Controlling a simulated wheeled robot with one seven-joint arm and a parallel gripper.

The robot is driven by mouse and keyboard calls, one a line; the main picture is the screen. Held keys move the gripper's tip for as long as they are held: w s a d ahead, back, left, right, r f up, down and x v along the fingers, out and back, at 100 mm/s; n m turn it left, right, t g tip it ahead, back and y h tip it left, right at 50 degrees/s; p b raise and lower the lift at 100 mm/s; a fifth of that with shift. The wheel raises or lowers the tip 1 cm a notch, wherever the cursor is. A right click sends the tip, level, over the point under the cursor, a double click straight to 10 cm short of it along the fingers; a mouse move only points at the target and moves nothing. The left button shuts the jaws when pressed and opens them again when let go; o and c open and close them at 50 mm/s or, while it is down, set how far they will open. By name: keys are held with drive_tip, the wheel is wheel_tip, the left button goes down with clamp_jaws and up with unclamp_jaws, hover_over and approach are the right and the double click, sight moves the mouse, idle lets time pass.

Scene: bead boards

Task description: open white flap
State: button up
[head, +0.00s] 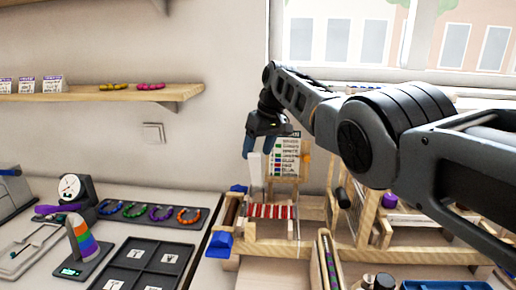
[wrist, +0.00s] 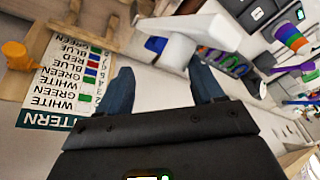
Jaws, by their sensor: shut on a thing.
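The white flap (head: 255,172) stands upright as a narrow pale panel above the left side of a wooden bead frame (head: 268,250). My gripper (head: 259,154) points down with its blue fingers at the flap's upper end, shut on it. In the wrist view a white piece (wrist: 185,26) lies just beyond the gripper (wrist: 164,76). The fingers sit on either side of a pale area there. Exactly where they touch the flap is hard to make out.
A pattern card (head: 287,155) with coloured rows stands behind the frame. Red and white beads (head: 270,211) lie across the frame. A dark tray of bracelets (head: 160,213) and a black board (head: 143,264) lie at left. More wooden frames stand at right, beneath my arm.

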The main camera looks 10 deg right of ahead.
drive_tip(key=b+v, duration=0.1)
drive_tip(key=v, duration=0.6)
drive_tip(key=shift+r, duration=0.4)
